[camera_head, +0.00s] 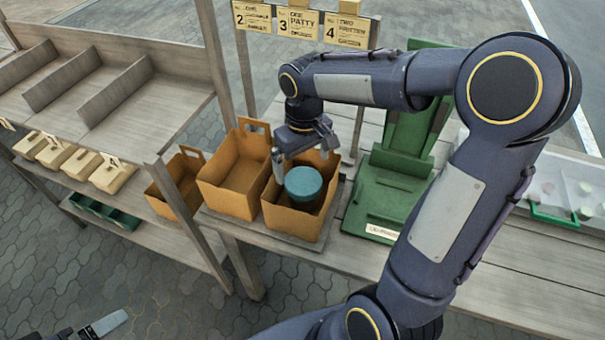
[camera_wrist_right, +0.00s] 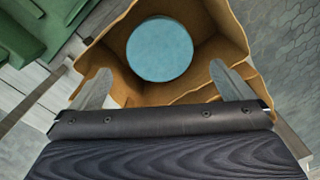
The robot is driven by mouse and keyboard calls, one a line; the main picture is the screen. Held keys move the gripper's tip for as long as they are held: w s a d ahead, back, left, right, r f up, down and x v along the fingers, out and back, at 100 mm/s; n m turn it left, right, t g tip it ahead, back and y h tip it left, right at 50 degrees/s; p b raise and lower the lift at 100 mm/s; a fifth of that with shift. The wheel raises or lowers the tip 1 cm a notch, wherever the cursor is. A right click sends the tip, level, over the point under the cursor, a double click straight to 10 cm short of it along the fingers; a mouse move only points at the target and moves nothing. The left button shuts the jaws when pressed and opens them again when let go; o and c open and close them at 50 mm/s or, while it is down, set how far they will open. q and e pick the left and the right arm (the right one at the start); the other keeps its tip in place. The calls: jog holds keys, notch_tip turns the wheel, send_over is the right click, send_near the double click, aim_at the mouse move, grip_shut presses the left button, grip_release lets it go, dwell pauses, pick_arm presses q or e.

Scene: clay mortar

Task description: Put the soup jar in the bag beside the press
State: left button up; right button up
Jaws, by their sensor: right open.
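The soup jar, with a round teal lid (camera_head: 303,183), is inside the brown paper bag (camera_head: 291,222) next to the green press (camera_head: 388,190). In the right wrist view the jar's lid (camera_wrist_right: 160,49) shows within the open bag (camera_wrist_right: 222,80). My right gripper (camera_head: 300,165) is above the bag mouth, open, its two fingers (camera_wrist_right: 160,88) apart and clear of the lid. The jar's lower body is mostly hidden by the bag. A small part of my left gripper (camera_head: 105,326) shows at the bottom left, away from the bag; its jaw state is unclear.
A second open brown bag (camera_head: 233,178) stands to the left, with another (camera_head: 176,184) beyond it. A wooden shelf (camera_head: 130,100) with dividers fills the left. Order signs (camera_head: 299,24) hang behind. A green-rimmed tray (camera_head: 552,217) is at the right. Bare tabletop (camera_head: 500,280) lies in front.

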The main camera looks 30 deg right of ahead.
notch_tip(320, 180, up, 2)
jog(key=shift+r, duration=0.2)
jog(key=shift+s+r, duration=0.15)
jog(key=shift+r, duration=0.15)
jog(key=s+a+m+t+y, duration=0.3)
jog(key=s+a+t, duration=0.1)
jog(key=s, duration=1.3)
jog(key=shift+a+r+t+y, duration=0.15)
jog(key=shift+r+t+y, duration=0.15)
jog(key=shift+t, duration=0.5)
jog(key=shift+s, duration=0.1)
jog(key=shift+r+p, duration=0.9)
jog(key=shift+p, duration=0.1)
